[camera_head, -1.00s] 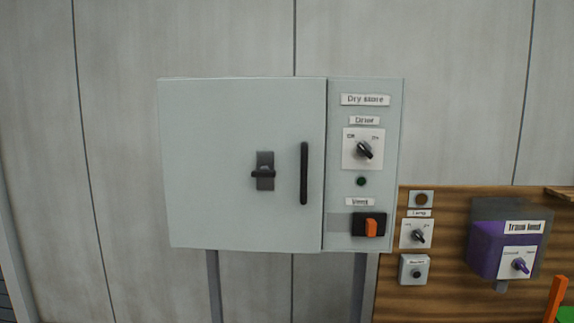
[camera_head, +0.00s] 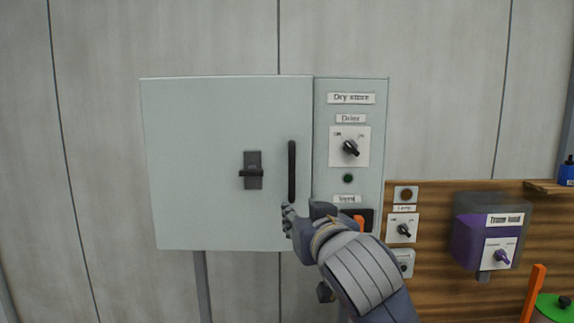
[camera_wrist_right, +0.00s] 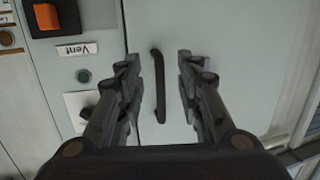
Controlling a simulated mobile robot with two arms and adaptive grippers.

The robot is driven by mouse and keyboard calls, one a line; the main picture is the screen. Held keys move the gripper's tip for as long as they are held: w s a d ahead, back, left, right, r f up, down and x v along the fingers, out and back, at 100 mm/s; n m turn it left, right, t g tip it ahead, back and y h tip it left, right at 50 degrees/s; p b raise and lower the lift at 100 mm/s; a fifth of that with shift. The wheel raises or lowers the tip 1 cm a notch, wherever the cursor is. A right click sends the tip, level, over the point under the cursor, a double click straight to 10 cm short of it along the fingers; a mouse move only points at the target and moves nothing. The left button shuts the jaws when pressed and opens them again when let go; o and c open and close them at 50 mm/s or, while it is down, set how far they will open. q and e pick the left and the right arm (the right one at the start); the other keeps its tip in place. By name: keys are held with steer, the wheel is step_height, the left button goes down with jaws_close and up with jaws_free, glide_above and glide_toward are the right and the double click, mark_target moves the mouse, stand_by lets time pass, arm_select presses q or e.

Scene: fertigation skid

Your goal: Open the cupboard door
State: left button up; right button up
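The cupboard door (camera_head: 205,130) is a pale grey-green panel and looks shut. It carries a black vertical bar handle (camera_head: 292,171) near its right edge and a dark latch with a crossbar (camera_head: 253,171) left of that. My right gripper (camera_head: 287,213) is in front of the door's lower right, by the lower end of the handle. In the right wrist view my right gripper (camera_wrist_right: 160,80) is open, and the bar handle (camera_wrist_right: 158,87) shows between its two fingers. I cannot tell whether they touch it. My left gripper is not in view.
Right of the door is a "Dry store" panel with a Drier knob (camera_head: 350,148), a green button (camera_head: 348,178) and an orange Vent switch (camera_head: 359,221), partly hidden by my right arm. A wooden board (camera_head: 440,215) holds a purple box (camera_head: 474,240) further right.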

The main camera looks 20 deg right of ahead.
steer(key=t, duration=0.2)
glide_toward(293, 166)
steer(key=shift+m, duration=0.3)
steer(key=w+p, duration=0.1)
steer(key=w, duration=0.2)
steer(key=w+p, duration=0.1)
steer(key=w, duration=0.2)
steer(key=w+p, duration=0.2)
steer(key=w, duration=0.1)
steer(key=shift+w+d+r, duration=0.2)
steer(key=shift+d+r, duration=0.1)
steer(key=shift+r, duration=0.05)
steer(key=shift+w+f, duration=0.1)
steer(key=shift+w, duration=0.6)
steer(key=shift+c, duration=0.5)
jaws_close()
